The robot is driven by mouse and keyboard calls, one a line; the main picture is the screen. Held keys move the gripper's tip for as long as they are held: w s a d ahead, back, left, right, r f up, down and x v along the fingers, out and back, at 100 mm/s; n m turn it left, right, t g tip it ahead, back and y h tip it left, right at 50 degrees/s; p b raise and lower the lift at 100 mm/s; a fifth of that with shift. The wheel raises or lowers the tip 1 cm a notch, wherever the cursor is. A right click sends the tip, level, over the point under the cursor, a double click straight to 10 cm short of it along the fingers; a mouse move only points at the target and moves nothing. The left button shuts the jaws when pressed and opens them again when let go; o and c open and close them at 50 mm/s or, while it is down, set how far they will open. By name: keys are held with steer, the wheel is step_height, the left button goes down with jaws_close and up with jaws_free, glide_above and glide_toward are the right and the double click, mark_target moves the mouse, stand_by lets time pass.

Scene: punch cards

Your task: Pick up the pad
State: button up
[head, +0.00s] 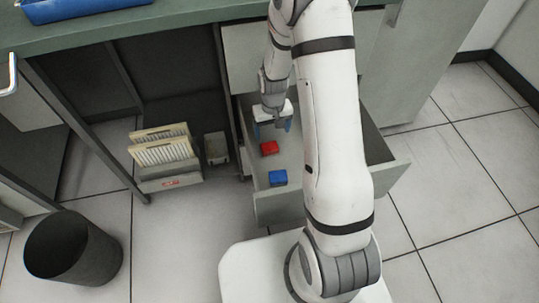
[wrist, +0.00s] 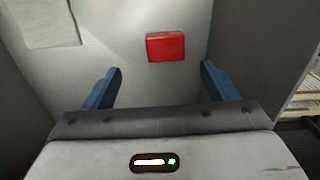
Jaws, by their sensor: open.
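A small red pad (head: 269,147) lies on the floor of an open drawer (head: 284,208). A small blue pad (head: 278,177) lies in the same drawer, nearer its front. My gripper (head: 272,127) is inside the drawer, behind the red pad in the head view. In the wrist view my gripper (wrist: 161,69) is open, with its blue fingers apart and nothing between them. The red pad (wrist: 165,46) shows there just beyond the fingertips, between their lines. The blue pad is not in the wrist view.
The drawer walls stand close on both sides of my gripper. A pale flat piece (wrist: 50,22) lies at the upper left of the wrist view. A card box (head: 165,160) stands left of the drawer, and a dark bin (head: 72,248) stands on the floor.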

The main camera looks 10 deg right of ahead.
steer(key=b, duration=0.1)
glide_above(270, 149)
steer(key=f, duration=0.3)
steer(key=d+f, duration=0.1)
steer(key=shift+w+f, duration=0.3)
steer(key=shift+w, duration=0.05)
steer(key=f+b, duration=0.2)
steer(key=f, duration=0.1)
steer(key=a+f, duration=0.1)
steer(key=f, duration=0.1)
steer(key=shift+s+b, duration=0.3)
steer(key=shift+b, duration=0.1)
steer(key=shift+c, duration=0.2)
steer(key=c, duration=1)
step_height(270, 149, up, 10)
steer(key=p, duration=0.4)
steer(key=shift+d, duration=0.1)
